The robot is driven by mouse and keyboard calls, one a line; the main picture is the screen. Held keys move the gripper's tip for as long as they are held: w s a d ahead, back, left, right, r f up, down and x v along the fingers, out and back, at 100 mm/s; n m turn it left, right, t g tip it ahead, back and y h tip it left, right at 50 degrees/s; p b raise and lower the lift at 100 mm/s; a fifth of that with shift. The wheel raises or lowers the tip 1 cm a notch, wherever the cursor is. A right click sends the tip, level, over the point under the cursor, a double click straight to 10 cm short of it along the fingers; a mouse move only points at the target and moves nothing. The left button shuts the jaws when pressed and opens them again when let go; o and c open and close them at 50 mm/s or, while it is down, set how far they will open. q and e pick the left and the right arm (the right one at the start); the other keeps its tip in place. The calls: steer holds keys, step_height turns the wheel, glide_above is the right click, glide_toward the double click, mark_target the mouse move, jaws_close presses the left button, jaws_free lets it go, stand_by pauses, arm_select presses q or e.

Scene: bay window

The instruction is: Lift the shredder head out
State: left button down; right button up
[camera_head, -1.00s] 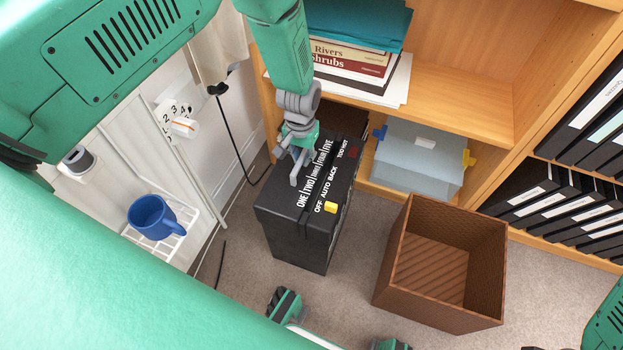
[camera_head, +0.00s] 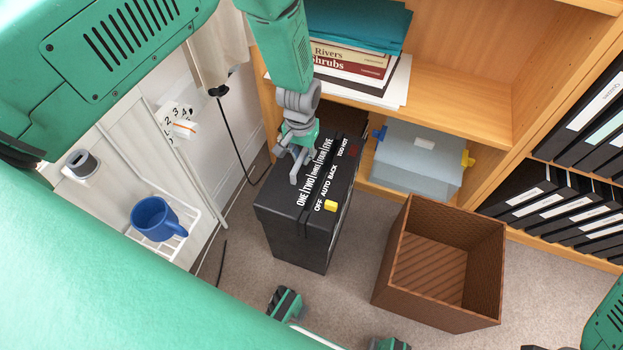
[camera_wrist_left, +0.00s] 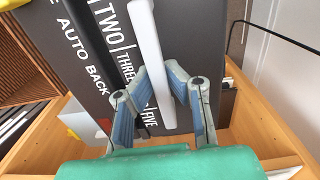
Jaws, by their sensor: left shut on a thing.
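The shredder head (camera_head: 325,207) is the black top of the shredder, with white lettering and a yellow switch. It sits on the black shredder bin (camera_head: 297,242), and I see no gap between them. My left gripper (camera_head: 298,172) reaches down from above and is shut on the head at its top. In the left wrist view, its blue-padded fingers (camera_wrist_left: 157,78) stand on both sides of a pale bar (camera_wrist_left: 147,45) on the head. The exact finger contact is hard to see.
An empty brown woven basket (camera_head: 395,262) stands on the carpet to the right. A wooden shelf (camera_head: 465,100) with books and a translucent box (camera_head: 415,160) is behind. A blue mug (camera_head: 152,216) on a white rack and a hanging black cord (camera_head: 236,150) are at left.

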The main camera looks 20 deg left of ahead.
arm_select(q)
steer(key=shift+w+r, duration=0.15)
steer(key=shift+r, duration=0.3)
steer(key=shift+r+p, duration=1.1)
steer(key=shift+p, duration=0.1)
